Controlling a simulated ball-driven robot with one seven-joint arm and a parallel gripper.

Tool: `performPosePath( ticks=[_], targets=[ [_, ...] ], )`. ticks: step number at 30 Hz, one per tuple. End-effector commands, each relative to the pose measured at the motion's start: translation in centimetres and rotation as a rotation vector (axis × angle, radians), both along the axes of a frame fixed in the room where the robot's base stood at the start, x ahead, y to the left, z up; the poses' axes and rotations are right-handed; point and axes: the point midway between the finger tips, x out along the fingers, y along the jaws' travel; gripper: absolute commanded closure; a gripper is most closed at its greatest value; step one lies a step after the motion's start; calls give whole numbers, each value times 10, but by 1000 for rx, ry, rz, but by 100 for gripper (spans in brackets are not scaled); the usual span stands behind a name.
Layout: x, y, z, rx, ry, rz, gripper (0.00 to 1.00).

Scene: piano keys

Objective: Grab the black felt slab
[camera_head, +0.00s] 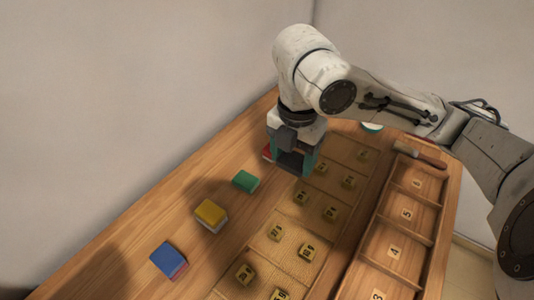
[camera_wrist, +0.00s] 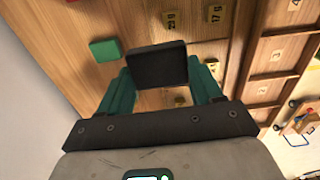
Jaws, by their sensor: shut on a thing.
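The black felt slab (camera_wrist: 158,65) is a dark, flat, squarish piece between the fingertips of my gripper (camera_wrist: 160,80) in the wrist view. My gripper has teal fingers and is shut on it. In the head view my gripper (camera_head: 296,163) points down over the far part of the wooden table, and the slab (camera_head: 290,160) shows as a dark patch between the fingers. I cannot tell how far the slab is above the table.
A green block (camera_head: 246,181), a yellow-topped block (camera_head: 210,215) and a blue-topped block (camera_head: 169,260) lie left of my gripper. Several numbered tan blocks (camera_head: 308,251) sit in a tray to the right. A compartmented wooden tray (camera_head: 410,210) and a wooden-handled tool (camera_head: 420,154) are farther right.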

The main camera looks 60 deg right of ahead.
Motion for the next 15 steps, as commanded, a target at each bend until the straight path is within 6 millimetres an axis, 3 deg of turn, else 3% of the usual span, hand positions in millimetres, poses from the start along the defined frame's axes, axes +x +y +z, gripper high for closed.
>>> performPosePath(
  ticks=[1,15],
  targets=[
    [-1,-1,10,7,6,-4,64],
    [-15,-3,13,6,5,-5,64]
  ],
)
